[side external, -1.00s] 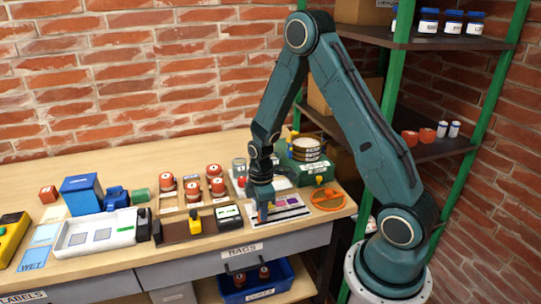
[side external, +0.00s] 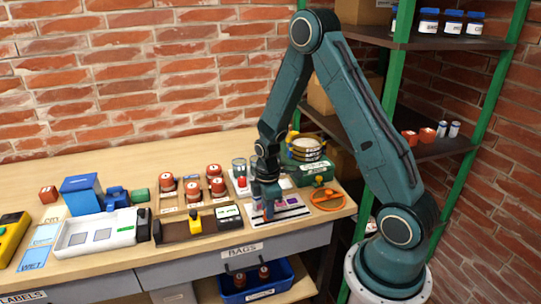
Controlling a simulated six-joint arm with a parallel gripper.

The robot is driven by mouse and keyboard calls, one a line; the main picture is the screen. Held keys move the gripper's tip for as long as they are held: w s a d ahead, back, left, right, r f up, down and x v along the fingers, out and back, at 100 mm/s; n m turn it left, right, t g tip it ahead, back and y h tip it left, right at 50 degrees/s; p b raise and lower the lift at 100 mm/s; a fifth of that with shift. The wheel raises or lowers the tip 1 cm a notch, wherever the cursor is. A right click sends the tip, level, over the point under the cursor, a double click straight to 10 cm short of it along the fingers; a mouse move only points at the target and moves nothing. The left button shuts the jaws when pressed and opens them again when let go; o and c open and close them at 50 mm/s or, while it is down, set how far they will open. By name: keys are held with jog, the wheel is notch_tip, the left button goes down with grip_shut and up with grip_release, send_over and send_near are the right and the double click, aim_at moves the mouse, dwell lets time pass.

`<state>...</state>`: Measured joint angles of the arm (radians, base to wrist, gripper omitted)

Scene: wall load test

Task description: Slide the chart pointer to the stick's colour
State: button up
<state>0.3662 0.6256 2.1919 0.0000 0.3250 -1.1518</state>
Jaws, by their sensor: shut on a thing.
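The colour chart (side external: 294,213) is a pale strip with dark and purple patches, lying near the bench's front edge at the right. My gripper (side external: 269,216) points down over the chart's left-middle part. Its jaws are shut on the chart pointer, which is mostly hidden by the fingers. A purple patch shows just right of the fingers. I cannot make out the stick or its colour for certain at this size.
An orange ring-shaped item (side external: 328,200) lies right of the chart. A brown tray with a yellow piece (side external: 195,222) stands left of it. Red-capped jars (side external: 193,190), a green box (side external: 313,173) and a white tray (side external: 98,236) are also on the bench.

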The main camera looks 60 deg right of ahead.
jog(key=shift+s+d, duration=2.1)
jog(key=shift+d, duration=0.15)
dwell(0.4)
jog(key=o, duration=0.9)
jog(key=shift+r, duration=0.15)
notch_tip(320, 180, up, 7)
dwell(1.0)
jog(key=shift+a, duration=0.1)
